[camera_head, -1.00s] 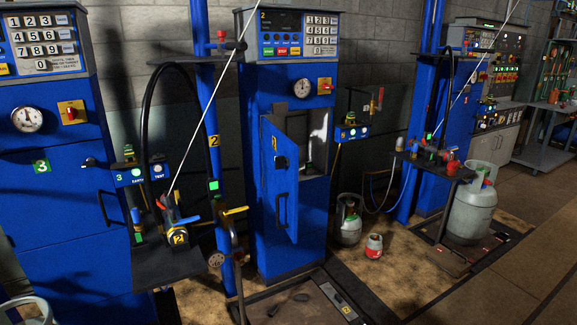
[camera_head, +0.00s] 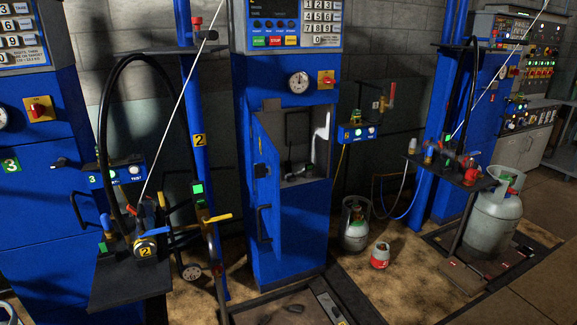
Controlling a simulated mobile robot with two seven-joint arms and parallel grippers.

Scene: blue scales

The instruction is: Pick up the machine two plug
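The middle blue machine (camera_head: 290,105) has its cabinet door (camera_head: 275,200) standing open. Inside the open compartment a small dark object (camera_head: 298,172) lies on the floor; I cannot tell if it is the plug. A dark fitting with a yellow tag "2" (camera_head: 146,248) sits on the dark shelf (camera_head: 130,285) at the left, below a looped black hose (camera_head: 103,130). A blue-handled part and an orange part stand beside it. I cannot tell for sure which of these is the plug. Neither of my grippers is in view.
A blue post (camera_head: 200,105) stands between the shelf and the middle machine. A low platform (camera_head: 285,310) lies before the machine. A grey cylinder (camera_head: 355,225) and a small red-and-white canister (camera_head: 380,256) stand on the floor to its right. A larger cylinder (camera_head: 495,220) stands further right.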

